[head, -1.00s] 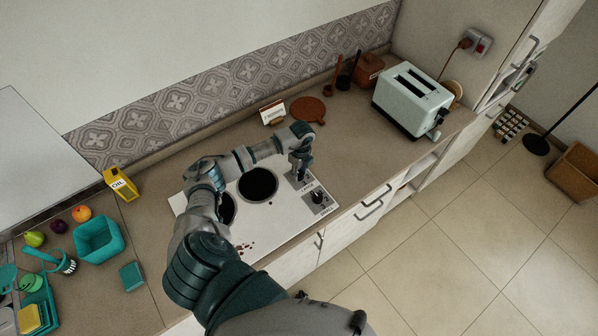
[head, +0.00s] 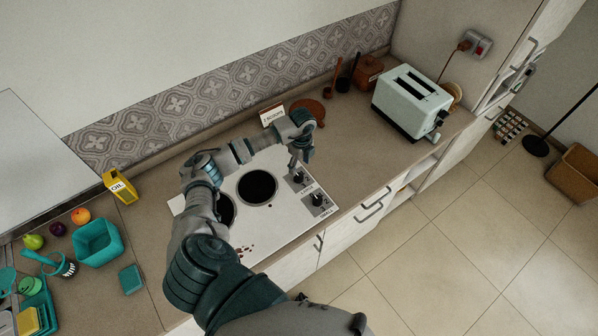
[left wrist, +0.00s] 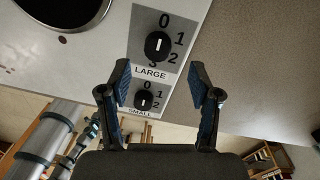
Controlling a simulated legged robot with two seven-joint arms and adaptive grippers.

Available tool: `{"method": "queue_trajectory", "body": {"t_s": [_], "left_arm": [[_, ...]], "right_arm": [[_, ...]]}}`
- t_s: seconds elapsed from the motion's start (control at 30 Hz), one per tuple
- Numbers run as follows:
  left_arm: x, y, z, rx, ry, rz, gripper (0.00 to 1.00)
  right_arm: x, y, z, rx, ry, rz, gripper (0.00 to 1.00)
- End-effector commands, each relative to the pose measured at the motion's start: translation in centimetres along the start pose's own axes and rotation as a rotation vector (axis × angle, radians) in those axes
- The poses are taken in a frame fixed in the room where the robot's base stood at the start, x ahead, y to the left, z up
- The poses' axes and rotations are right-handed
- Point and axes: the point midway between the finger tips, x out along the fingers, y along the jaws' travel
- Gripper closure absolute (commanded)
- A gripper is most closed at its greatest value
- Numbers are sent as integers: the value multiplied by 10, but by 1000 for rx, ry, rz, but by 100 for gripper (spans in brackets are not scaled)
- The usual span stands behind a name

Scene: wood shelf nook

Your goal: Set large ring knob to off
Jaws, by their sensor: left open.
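The large ring knob (head: 298,177) is a round black dial on the white hob (head: 285,220), beside the LARGE label. In the left wrist view the large ring knob (left wrist: 158,45) has its white mark in line with the 0 and the 3; I cannot tell which end points. The small ring knob (head: 317,199) sits nearer the hob's front edge, and it also shows in the left wrist view (left wrist: 143,98). My left gripper (head: 302,158) is above the hob's right side, apart from the large knob. In the left wrist view its fingers (left wrist: 160,78) are spread and empty. My right gripper is out of view.
The toaster (head: 411,103) stands on the counter to the right. A small sign (head: 271,114) and a round terracotta board (head: 308,111) are behind the hob. The oil can (head: 120,185) and a teal tub (head: 98,242) are left. Bare counter lies right of the hob.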

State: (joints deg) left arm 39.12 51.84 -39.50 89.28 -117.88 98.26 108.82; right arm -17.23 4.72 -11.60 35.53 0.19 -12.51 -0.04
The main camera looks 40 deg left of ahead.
Motion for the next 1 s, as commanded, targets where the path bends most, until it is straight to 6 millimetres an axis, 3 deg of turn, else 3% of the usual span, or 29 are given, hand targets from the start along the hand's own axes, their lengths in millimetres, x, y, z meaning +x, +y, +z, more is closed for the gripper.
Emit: {"method": "queue_trajectory", "body": {"t_s": [0.1, 0.3, 1.0], "left_arm": [[-26, -1, 1, 0, -1, -3, 37], [-53, -1, 1, 0, 0, -1, 37], [-58, -1, 1, 0, 1, 1, 37]], "right_arm": [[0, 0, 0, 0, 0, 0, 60], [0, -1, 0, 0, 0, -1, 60], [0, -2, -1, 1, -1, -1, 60]]}}
